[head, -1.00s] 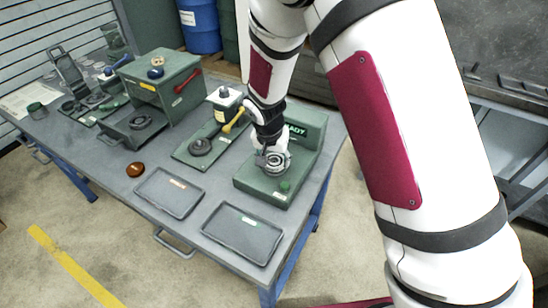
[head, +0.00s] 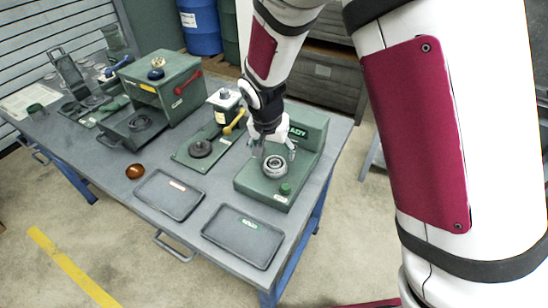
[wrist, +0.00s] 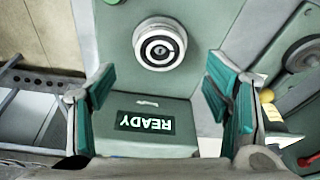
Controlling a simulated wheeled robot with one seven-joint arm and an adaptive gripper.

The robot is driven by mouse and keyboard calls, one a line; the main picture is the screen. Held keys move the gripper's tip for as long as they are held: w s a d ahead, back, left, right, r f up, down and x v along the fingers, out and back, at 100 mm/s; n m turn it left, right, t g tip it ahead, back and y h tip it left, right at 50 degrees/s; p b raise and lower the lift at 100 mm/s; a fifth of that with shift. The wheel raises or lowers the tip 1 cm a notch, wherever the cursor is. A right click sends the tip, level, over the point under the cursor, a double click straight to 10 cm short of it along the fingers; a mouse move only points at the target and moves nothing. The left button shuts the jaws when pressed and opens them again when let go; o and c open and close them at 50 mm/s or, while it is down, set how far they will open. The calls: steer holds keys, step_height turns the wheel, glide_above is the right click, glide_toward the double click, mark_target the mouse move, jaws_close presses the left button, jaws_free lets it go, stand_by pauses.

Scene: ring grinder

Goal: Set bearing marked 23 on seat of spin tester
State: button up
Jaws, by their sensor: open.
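A steel ring bearing (head: 275,165) sits on the round seat of the green spin tester (head: 262,187), whose upright part carries a READY sign. The wrist view shows the bearing (wrist: 160,44) from above, looking level and centred, with a dark middle. No number on it can be read. My gripper (head: 275,151) is open and empty, just behind and above the bearing. In the wrist view its teal finger pads (wrist: 160,100) stand wide apart, with the READY sign (wrist: 145,122) between them and the bearing beyond, clear of both.
Two grey trays (head: 169,212) (head: 208,233) lie at the table's front. A press with a yellow handle (head: 234,121) stands left of the tester. A green machine with a red handle (head: 188,77) and an amber dome (head: 135,171) are further left.

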steer(key=s+d+r+n+t+y, duration=0.1)
steer(key=s+d+r, duration=0.4)
steer(key=r, duration=0.5)
steer(key=s+d+r+n, duration=0.1)
steer(key=s+d+r, duration=0.4)
steer(key=r, duration=0.5)
steer(key=s+d+r+n+t, duration=0.1)
steer(key=s+d+r, duration=0.1)
steer(key=s, duration=0.5)
steer(key=s+d+r+n, duration=0.1)
steer(key=s+d+r, duration=0.1)
steer(key=s, duration=0.5)
steer(key=shift+s+d+r+t, duration=0.25)
steer(key=shift+s+r+t, duration=0.15)
steer(key=shift+r, duration=0.15)
